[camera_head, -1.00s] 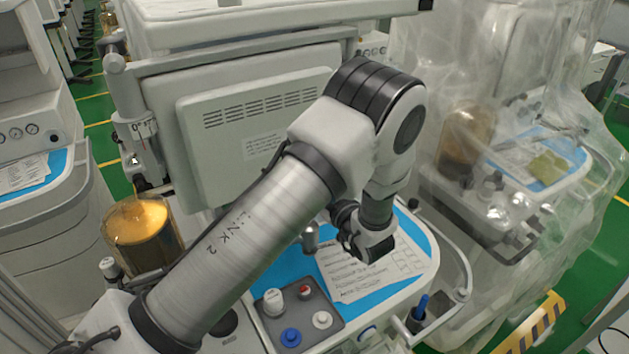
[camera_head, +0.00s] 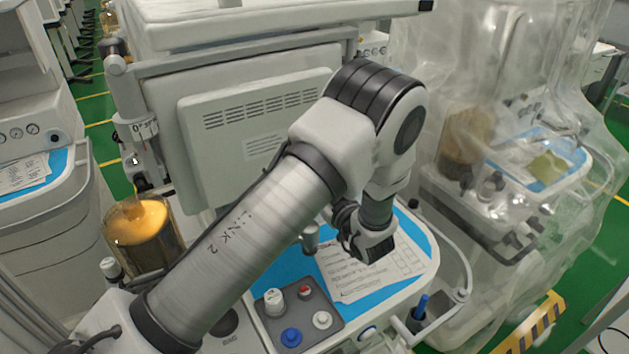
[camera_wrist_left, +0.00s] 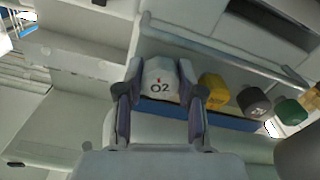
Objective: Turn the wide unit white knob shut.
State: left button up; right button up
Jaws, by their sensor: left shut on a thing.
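The white knob (camera_wrist_left: 160,88) is marked "O2" with a small red mark above the letters. It sits at the left end of a row of knobs in the left wrist view. My left gripper (camera_wrist_left: 160,70) has one finger on each side of this knob and is shut on it. In the head view, my left arm reaches across the wide unit (camera_head: 160,95) and bends down over its worktop. The fingers and the white knob cannot be made out there. My right gripper is in neither view.
Yellow (camera_wrist_left: 214,92), dark grey (camera_wrist_left: 254,103) and green (camera_wrist_left: 290,112) knobs stand right of the white one. A rail (camera_wrist_left: 225,50) runs close above the row. The worktop holds a paper sheet (camera_head: 375,270) and a small panel of knobs (camera_head: 300,335). A plastic-draped unit (camera_head: 520,170) stands right.

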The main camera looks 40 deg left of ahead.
pick_arm(q)
jog(key=shift+w+r, duration=0.1)
jog(key=shift+r, duration=0.05)
jog(key=o, duration=0.9)
